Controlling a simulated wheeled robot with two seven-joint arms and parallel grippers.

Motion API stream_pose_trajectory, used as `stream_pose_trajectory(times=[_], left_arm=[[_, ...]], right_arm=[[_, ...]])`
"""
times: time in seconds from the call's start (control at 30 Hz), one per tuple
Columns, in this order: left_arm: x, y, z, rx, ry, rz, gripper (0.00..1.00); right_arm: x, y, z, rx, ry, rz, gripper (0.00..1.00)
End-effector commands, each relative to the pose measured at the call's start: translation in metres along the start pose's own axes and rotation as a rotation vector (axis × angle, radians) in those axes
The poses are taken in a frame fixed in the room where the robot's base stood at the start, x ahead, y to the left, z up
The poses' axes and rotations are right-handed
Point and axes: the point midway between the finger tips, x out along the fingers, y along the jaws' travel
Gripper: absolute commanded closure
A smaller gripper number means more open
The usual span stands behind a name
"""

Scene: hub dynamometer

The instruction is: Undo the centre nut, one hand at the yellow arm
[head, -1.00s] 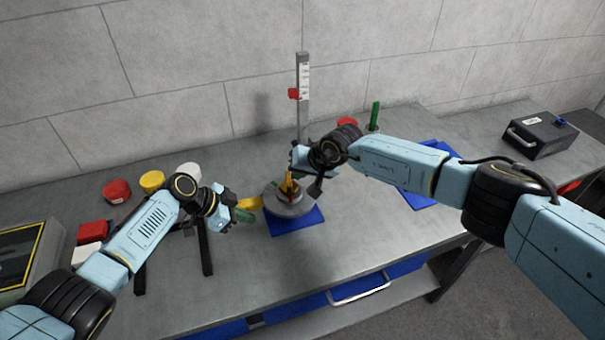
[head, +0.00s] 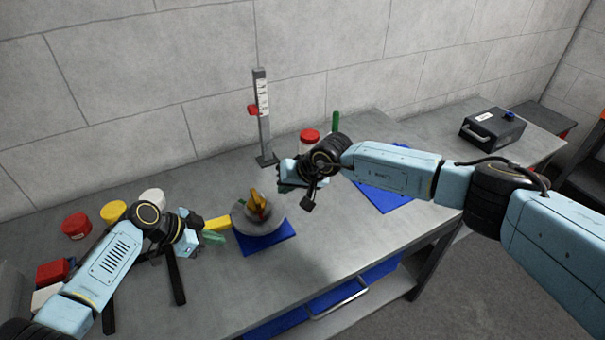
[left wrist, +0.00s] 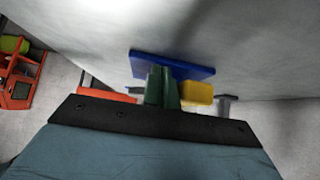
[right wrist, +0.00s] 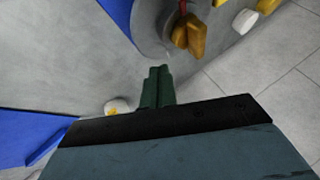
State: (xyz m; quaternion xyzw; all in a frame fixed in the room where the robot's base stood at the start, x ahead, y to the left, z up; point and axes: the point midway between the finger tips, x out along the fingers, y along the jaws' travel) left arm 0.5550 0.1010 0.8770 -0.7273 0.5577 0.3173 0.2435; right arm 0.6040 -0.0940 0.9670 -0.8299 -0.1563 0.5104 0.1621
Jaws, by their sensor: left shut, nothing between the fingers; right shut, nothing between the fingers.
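The round grey hub (head: 245,219) stands on a blue base (head: 270,243) on the bench. An amber winged piece (head: 257,203), apparently the centre nut, sits at its middle; the right wrist view shows it too (right wrist: 190,36). The yellow arm (head: 217,223) sticks out from the hub's left side. My left gripper (head: 213,238) is shut and empty, its green fingers right beside the yellow arm (left wrist: 198,92); I cannot tell whether they touch. My right gripper (head: 288,187) is shut and empty, to the right of the hub and apart from the nut. Its green fingers (right wrist: 157,85) hold nothing.
A grey post with a scale (head: 262,115) and red slider stands behind the hub. A red-topped container (head: 309,137) and a blue mat (head: 384,194) are behind and beyond my right gripper. Red, yellow and white pieces lie at left. Bench is clear in front of the hub.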

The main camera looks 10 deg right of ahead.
Motion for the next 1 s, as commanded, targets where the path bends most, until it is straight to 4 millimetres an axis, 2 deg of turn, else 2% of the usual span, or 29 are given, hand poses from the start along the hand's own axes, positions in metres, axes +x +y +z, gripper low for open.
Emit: stream_pose_trajectory(times=[0.3, 0.5, 0.67, 1.0], left_arm=[[0.000, 0.000, 0.000, 0.000, 0.000, 0.000, 1.00], [0.000, 0.000, 0.000, 0.000, 0.000, 0.001, 1.00], [0.000, 0.000, 0.000, 0.000, 0.000, 0.001, 1.00], [-0.001, 0.000, -0.001, 0.000, 0.000, 0.001, 1.00]], right_arm=[[-0.057, 0.000, -0.001, -0.002, 0.003, 0.002, 1.00], [-0.080, 0.000, 0.000, -0.001, 0.000, 0.003, 1.00], [-0.086, 0.000, 0.000, 0.001, 0.000, 0.004, 1.00], [-0.088, -0.001, -0.001, 0.001, 0.000, 0.004, 1.00]])
